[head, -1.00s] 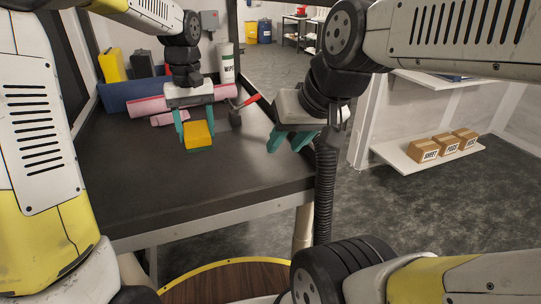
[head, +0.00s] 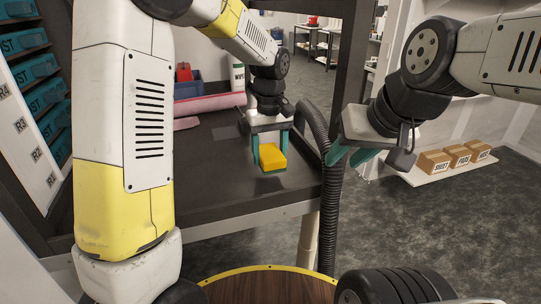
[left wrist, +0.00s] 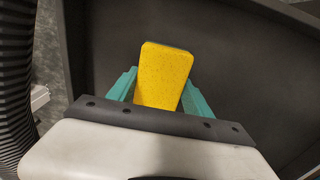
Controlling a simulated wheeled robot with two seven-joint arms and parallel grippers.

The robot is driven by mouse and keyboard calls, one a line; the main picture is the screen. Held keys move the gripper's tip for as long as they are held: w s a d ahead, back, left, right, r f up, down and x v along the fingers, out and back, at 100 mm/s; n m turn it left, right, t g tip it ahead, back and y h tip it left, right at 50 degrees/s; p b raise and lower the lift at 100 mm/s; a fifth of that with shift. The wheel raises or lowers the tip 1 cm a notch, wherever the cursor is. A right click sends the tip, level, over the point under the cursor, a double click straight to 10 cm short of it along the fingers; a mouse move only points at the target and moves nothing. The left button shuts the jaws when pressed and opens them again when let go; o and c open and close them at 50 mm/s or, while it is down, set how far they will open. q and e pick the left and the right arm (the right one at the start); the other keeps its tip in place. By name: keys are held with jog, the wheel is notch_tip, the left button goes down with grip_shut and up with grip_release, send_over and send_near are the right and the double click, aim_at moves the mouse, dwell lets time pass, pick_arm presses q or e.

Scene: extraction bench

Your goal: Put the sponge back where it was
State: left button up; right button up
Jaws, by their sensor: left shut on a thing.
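The sponge (head: 272,156) is a yellow block with a thin green underside. My left gripper (head: 270,150) has its teal fingers on both sides of the sponge and is shut on it, over the right part of the dark bench top (head: 220,178). In the left wrist view the sponge (left wrist: 164,75) sticks out past the fingers, with the dark bench surface behind it. I cannot tell how far it is above the bench. My right gripper (head: 350,157) hangs to the right of the bench, its teal fingers apart and nothing seen between them.
A pink roll (head: 208,104) lies at the back of the bench, near a white canister (head: 237,78). A black ribbed hose (head: 329,210) runs by the bench's right end. A rack of teal boxes (head: 38,72) stands at left. The bench's front middle is clear.

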pick_arm(q)
jog(key=shift+f, duration=1.6)
jog(key=shift+f, duration=0.15)
jog(key=o, duration=1.3)
